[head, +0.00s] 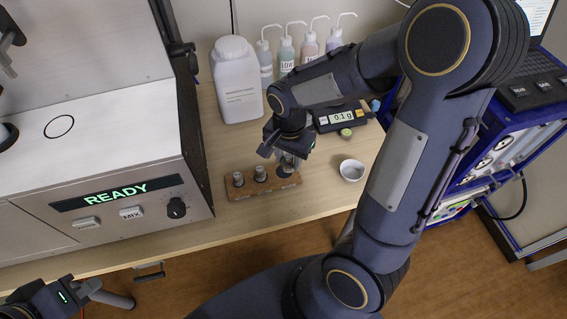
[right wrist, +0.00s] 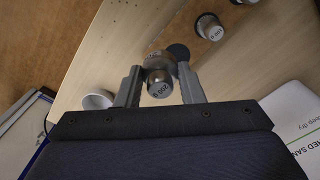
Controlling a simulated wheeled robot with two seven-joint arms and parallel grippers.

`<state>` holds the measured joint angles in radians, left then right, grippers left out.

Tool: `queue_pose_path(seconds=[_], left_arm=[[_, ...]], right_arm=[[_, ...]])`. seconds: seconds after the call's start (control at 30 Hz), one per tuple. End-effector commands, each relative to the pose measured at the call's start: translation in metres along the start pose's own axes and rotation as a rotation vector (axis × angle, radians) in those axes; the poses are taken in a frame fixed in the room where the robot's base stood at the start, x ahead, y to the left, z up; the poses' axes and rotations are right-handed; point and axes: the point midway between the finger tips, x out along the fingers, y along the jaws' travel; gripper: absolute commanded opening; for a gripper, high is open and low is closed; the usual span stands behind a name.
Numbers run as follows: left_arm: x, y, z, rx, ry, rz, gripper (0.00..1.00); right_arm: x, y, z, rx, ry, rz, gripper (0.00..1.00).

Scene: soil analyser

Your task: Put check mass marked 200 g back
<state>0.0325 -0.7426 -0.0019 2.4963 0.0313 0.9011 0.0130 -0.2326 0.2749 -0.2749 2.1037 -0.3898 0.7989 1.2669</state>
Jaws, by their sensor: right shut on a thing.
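The 200 g check mass (right wrist: 159,88) is a small silver cylinder with its mark showing in the right wrist view. My right gripper (right wrist: 160,80) is shut on it; in the head view the gripper (head: 284,158) is over the right end of the wooden block (head: 263,191). A dark empty hole (right wrist: 179,51) shows just beyond the held mass. I cannot tell the height of the mass over the block. Two other masses, left (head: 238,179) and middle (head: 260,173), stand in the block. My left gripper (head: 88,290) is at the lower left, away from the block.
A white cup (head: 352,170) stands right of the block. A scale reading 0.1 g (head: 341,117) is behind it. A white jug (head: 237,80) and several pump bottles (head: 287,57) stand at the back. The READY analyser (head: 118,190) is at left. Bare table lies in front of the block.

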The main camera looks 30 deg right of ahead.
Motion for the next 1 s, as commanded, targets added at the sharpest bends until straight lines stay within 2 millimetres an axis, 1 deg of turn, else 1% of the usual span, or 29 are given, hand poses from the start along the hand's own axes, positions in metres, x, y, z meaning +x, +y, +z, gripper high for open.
queue_pose_path(seconds=[0.03,0.1,0.2,0.37,0.5,0.6,0.87,1.0], left_arm=[[0.002,-0.001,0.001,0.000,0.000,0.000,0.00],[0.001,-0.001,0.001,0.000,0.000,0.000,0.00],[0.001,-0.001,0.001,0.000,0.000,0.000,0.00],[0.001,-0.001,0.001,0.000,0.000,0.000,0.00],[0.003,-0.001,0.002,0.000,0.000,0.000,0.00],[0.003,-0.002,0.002,0.000,0.000,0.000,0.00],[0.003,-0.001,0.002,0.000,0.000,0.000,0.00],[0.007,-0.003,0.003,0.000,0.000,0.000,0.00]], right_arm=[[0.013,-0.004,-0.005,0.002,-0.003,0.008,0.07],[0.024,-0.012,-0.012,0.000,-0.002,0.006,0.07],[0.035,-0.019,-0.019,0.000,-0.001,0.003,0.07],[0.044,-0.025,-0.024,-0.001,-0.001,0.002,0.07],[0.064,-0.027,-0.026,0.000,-0.002,0.004,0.07],[0.075,-0.027,-0.026,0.000,-0.002,0.002,0.07],[0.077,-0.027,-0.026,-0.001,-0.001,0.000,0.07],[0.081,-0.027,-0.026,-0.001,-0.001,0.000,0.07]])
